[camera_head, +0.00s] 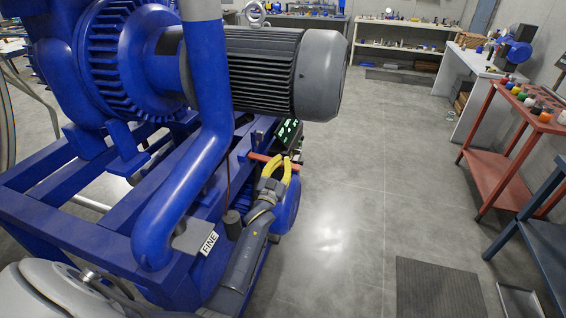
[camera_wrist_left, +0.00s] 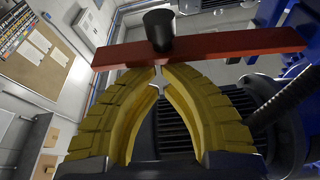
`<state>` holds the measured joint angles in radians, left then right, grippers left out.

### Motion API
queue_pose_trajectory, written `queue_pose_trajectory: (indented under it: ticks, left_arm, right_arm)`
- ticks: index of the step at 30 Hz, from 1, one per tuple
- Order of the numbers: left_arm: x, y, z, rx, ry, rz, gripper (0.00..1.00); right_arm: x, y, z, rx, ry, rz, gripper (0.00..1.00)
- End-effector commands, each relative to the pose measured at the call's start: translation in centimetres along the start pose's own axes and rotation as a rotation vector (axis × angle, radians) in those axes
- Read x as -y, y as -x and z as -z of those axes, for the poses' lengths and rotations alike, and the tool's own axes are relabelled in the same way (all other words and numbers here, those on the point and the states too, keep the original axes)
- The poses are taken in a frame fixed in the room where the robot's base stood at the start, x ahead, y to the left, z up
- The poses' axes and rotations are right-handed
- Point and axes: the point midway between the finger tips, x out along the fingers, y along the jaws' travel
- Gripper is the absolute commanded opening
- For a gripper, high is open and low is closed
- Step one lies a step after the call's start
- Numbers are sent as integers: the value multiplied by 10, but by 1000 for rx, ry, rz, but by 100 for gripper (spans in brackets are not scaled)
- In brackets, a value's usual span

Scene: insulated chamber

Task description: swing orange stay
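The orange stay (camera_head: 262,158) is a short red-orange bar on the blue machine frame, below the grey motor, in the head view. In the left wrist view it is a flat bar (camera_wrist_left: 240,46) crossing the upper part, with a black round knob (camera_wrist_left: 158,30) at its middle. My left gripper (camera_head: 286,160) reaches up to the stay with its yellow fingers. In the left wrist view the fingers (camera_wrist_left: 158,72) arch together, tips nearly meeting at the bar's lower edge. I see nothing held between them; whether they touch the bar is unclear. My right gripper is out of view.
The blue machine with its thick pipe (camera_head: 190,180) and grey motor (camera_head: 270,70) fills the left and stands close around my arm. Open floor (camera_head: 360,180) lies right, before a red cart (camera_head: 500,170).

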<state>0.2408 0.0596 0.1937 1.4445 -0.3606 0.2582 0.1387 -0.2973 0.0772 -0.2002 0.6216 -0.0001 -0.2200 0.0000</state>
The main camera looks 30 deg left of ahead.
Motion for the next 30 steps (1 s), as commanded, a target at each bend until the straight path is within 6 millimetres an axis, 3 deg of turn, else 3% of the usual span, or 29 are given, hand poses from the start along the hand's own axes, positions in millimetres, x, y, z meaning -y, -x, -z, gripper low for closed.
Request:
queue_pose_trajectory:
  ticks: [5, 10, 21, 30]
  left_arm:
    - [-2, -6, 13, -4, -1, -4, 0]
    - [-9, -17, 41, -8, 3, -13, 0]
    - [-9, 51, 37, 0, 4, -12, 0]
    - [-8, 79, 37, -2, 4, -12, 3]
  right_arm:
    - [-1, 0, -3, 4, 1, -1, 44]
    - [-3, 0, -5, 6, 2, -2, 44]
    - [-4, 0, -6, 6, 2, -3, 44]
    - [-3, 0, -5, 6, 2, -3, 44]
